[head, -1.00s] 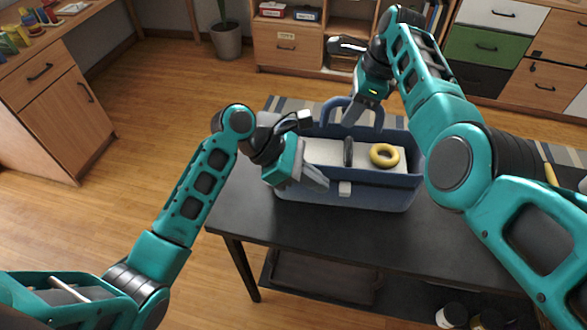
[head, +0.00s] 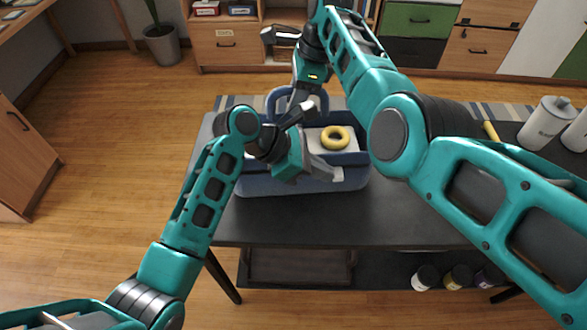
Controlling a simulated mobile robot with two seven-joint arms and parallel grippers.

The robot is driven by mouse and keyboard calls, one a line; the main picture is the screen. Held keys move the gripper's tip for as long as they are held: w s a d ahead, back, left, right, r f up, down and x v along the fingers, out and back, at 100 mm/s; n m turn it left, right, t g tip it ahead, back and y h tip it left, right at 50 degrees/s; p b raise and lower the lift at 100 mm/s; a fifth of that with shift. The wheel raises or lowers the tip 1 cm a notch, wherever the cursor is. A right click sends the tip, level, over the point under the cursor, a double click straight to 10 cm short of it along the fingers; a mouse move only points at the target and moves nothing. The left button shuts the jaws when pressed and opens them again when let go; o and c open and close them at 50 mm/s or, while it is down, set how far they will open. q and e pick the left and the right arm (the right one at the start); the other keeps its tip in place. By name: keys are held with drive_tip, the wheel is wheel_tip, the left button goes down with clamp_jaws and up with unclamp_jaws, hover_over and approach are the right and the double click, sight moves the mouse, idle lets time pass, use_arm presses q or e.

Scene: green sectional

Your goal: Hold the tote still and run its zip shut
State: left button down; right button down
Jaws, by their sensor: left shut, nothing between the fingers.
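The blue tote (head: 272,186) stands on a dark table, its looped handle (head: 281,96) rising at the back. A yellow ring (head: 324,138) lies in it on a pale block (head: 312,138). My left gripper (head: 334,173) is shut and empty at the tote's front side, right of its middle, its fingers pointing right. Whether it touches the tote is unclear. It and its wrist cover much of the tote's front and interior. My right gripper (head: 298,100) reaches down at the back, by the handle; its fingertips are too small and overlapped to read. I cannot make out the zip.
The dark table (head: 400,215) is bare in front and right of the tote. White canisters (head: 547,123) stand at its right end. Several lidded jars (head: 425,278) sit on the lower shelf. Drawer cabinets (head: 226,45) and a plant pot (head: 162,46) stand behind.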

drive_tip(key=shift+a+r, duration=0.1)
drive_tip(key=shift+r, duration=0.05)
use_arm(q)
drive_tip(key=shift+d, duration=0.5)
drive_tip(key=shift+a, duration=0.1)
drive_tip(key=w+a+f+v, duration=0.1)
drive_tip(key=a+f+v, duration=0.1)
drive_tip(key=v, duration=1.1)
drive_tip(key=shift+s, duration=0.45)
